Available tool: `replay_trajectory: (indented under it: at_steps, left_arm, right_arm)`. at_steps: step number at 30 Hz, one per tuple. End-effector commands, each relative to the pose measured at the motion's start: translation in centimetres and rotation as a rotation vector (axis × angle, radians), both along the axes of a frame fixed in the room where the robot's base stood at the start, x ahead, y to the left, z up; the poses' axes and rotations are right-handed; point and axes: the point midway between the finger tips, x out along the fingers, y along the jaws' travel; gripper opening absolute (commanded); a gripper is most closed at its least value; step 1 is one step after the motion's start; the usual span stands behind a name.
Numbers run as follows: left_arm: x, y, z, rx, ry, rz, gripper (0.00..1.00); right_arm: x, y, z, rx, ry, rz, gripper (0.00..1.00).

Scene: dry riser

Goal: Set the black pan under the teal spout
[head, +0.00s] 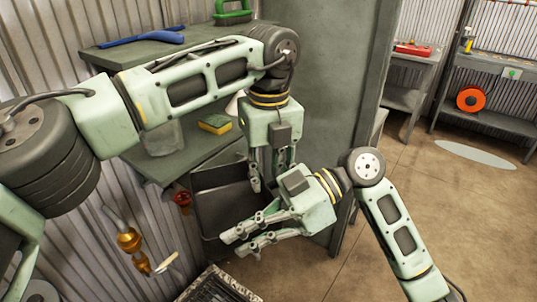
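The black pan (222,205) is a dark rectangular tray below the shelf, tilted with its inside partly facing me. My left gripper (268,185) points down at its right rim and appears shut on it; the fingertips are partly hidden. My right gripper (234,244) is in front of the pan's lower right part, fingers apart and pointing left, with nothing seen between them. Brass pipe fittings (130,242) with a pale piece (168,262) at the end stand out from the wall at lower left. I cannot make out a teal spout.
A grey shelf (185,165) holds a yellow-green sponge (215,124) and a clear container (163,137). A red valve wheel (183,198) sits beside the pan. A dark grated crate (220,287) is below. Open brown floor lies at right.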

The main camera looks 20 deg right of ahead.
Motion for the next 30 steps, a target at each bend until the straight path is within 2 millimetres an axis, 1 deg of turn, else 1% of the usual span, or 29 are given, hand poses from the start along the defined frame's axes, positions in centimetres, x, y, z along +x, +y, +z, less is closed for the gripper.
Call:
replay_trajectory:
  at_steps: [1, 3, 6, 9, 13, 21, 23, 30]
  left_arm:
    - [0.0, 0.1, -1.1, 0.000, 0.004, -0.001, 0.30]
    - [0.0, 0.1, -2.2, -0.001, 0.003, 0.000, 0.30]
    - [0.0, 0.1, -3.6, 0.000, 0.002, 0.001, 0.30]
    - [0.0, 0.0, -4.5, -0.002, 0.002, 0.001, 0.30]
    - [0.0, 0.0, -5.1, -0.002, 0.002, 0.000, 0.30]
    - [0.0, 0.0, -5.2, -0.002, 0.001, 0.000, 0.30]
    - [0.0, 0.0, -5.2, -0.002, 0.001, 0.000, 0.26]
    - [0.0, 0.0, -5.2, -0.003, 0.001, 0.000, 0.05]
  right_arm:
    - [0.0, 0.0, 0.1, 0.001, -0.001, -0.001, 0.00]
    - [0.0, 0.0, 0.1, 0.001, -0.001, -0.001, 0.00]
    - [0.0, 0.0, 0.1, 0.001, -0.001, -0.001, 0.00]
    - [0.0, 0.0, 0.1, 0.001, -0.001, -0.001, 0.00]
    - [0.0, 0.0, 0.1, 0.001, -0.001, -0.001, 0.00]
    - [0.0, 0.0, 0.1, 0.001, -0.001, -0.001, 0.00]
    - [0.0, 0.0, 0.1, 0.001, -0.001, -0.001, 0.00]
    - [0.0, 0.0, 0.1, 0.001, -0.002, 0.001, 0.00]
